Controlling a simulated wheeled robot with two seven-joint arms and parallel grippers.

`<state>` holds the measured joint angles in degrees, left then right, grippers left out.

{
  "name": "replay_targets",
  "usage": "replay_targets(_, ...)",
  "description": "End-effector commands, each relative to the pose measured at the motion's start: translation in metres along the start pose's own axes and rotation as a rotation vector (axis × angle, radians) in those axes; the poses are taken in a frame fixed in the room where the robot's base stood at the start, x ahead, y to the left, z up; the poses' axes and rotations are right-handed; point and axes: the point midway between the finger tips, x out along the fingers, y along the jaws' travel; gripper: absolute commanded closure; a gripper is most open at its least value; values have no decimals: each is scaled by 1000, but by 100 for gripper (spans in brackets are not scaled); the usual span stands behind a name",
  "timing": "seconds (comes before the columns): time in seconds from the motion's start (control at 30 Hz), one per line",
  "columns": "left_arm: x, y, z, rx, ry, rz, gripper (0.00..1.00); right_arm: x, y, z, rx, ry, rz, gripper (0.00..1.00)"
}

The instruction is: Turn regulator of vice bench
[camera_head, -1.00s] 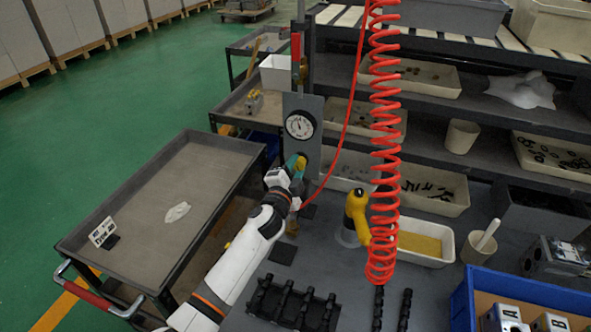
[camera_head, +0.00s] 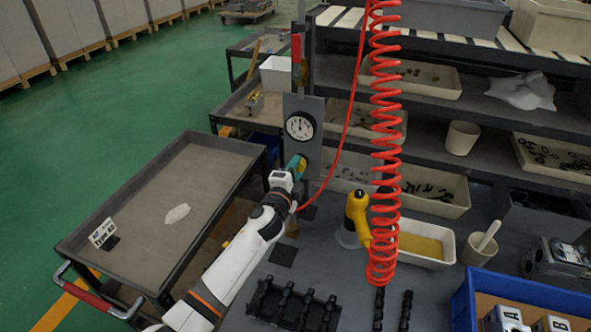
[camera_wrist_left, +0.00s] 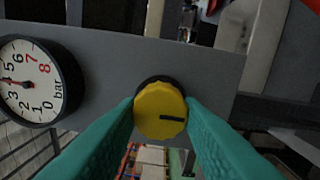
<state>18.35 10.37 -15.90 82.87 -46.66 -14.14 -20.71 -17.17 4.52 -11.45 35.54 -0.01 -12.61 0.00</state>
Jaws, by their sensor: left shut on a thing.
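The yellow regulator knob (camera_wrist_left: 160,110) sits on a grey upright panel (camera_head: 303,106) of the bench. My left gripper (camera_head: 297,168) is at the panel below the gauge. In the left wrist view its two teal fingers (camera_wrist_left: 160,118) close on both sides of the knob. The knob's dark mark points right in that view. A round pressure gauge (camera_head: 300,126) is above the gripper; it also shows in the left wrist view (camera_wrist_left: 38,82), marked in bar. In the head view the fingers hide most of the knob. My right gripper is not in view.
A red coiled hose (camera_head: 385,150) hangs right of the panel. A yellow tool (camera_head: 357,216) stands on the bench near it. Black racks (camera_head: 293,305) lie in front. A grey cart (camera_head: 165,205) stands left. Shelves with bins (camera_head: 425,75) are at the back right.

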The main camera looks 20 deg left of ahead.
Motion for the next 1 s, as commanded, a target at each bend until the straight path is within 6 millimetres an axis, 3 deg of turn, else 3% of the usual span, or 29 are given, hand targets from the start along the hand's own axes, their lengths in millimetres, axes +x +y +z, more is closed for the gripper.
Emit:
replay_targets(0.03,0,-1,0,0,0,-2,90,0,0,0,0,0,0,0)
replay_targets(0.07,0,-1,0,-1,0,-2,64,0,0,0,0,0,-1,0)
replay_targets(0.2,0,-1,0,-1,0,-2,45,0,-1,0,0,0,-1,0)
replay_targets(0.57,-6,-1,-1,-1,0,-1,45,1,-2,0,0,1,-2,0)
replay_targets(0.67,-18,-2,0,-1,-1,-1,45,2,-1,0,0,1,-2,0)
replay_targets(1.0,-86,-4,0,-1,-2,-3,45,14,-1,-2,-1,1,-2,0)
